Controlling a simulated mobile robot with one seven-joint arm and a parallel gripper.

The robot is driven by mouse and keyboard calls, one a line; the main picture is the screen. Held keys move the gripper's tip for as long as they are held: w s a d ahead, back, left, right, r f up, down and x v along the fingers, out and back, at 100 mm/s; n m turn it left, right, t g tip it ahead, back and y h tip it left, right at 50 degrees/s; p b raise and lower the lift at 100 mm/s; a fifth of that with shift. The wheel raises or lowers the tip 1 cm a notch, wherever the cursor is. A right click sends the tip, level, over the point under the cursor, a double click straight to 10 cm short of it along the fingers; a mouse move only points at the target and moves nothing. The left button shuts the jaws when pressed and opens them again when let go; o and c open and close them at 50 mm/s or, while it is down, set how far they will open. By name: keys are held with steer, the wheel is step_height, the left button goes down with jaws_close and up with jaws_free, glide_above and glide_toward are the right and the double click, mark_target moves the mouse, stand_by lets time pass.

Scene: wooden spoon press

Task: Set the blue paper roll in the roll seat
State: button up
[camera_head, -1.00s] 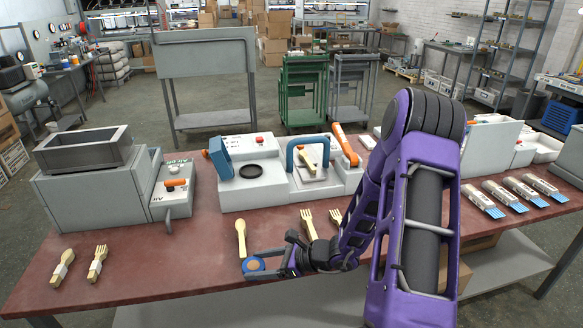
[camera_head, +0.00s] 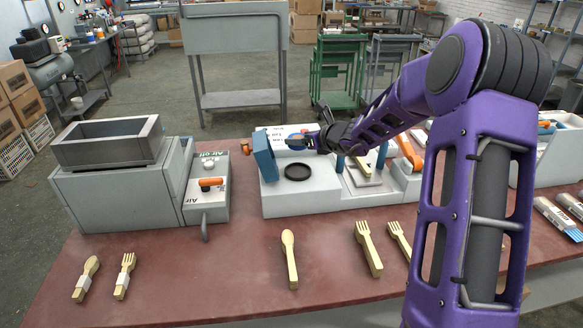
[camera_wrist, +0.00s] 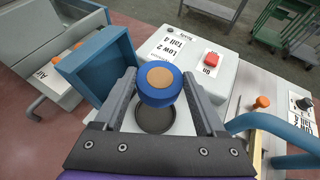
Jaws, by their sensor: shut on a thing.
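The blue paper roll (camera_wrist: 159,86), with a tan round centre, is held between the fingers of my gripper (camera_wrist: 160,92) in the wrist view. In the head view my gripper (camera_head: 308,141) reaches in over the white press, and the roll (camera_head: 297,143) shows partly at its tip. A round black recess (camera_head: 298,172), likely the roll seat, lies in the press top. In the wrist view the recess (camera_wrist: 155,120) is just below and nearer than the roll, partly covered by it. The roll is above the recess and apart from it.
A blue upright plate (camera_wrist: 104,65) stands close left of my gripper. A blue handle (camera_wrist: 262,122) is on the right. A red button (camera_wrist: 211,59) sits behind. Wooden spoons and forks (camera_head: 289,258) lie on the red table's front part.

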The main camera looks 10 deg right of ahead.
mark_target(300, 174)
step_height(300, 174, down, 10)
steer(key=shift+w+r+b, duration=0.1)
steer(key=shift+r+b, duration=0.15)
steer(key=shift+b, duration=0.6)
steer(key=shift+f, duration=0.2)
steer(key=o, duration=1.3)
steer(key=shift+r, duration=0.1)
steer(key=shift+r, duration=0.2)
steer(key=v, duration=1.2)
steer(key=shift+p, duration=0.3)
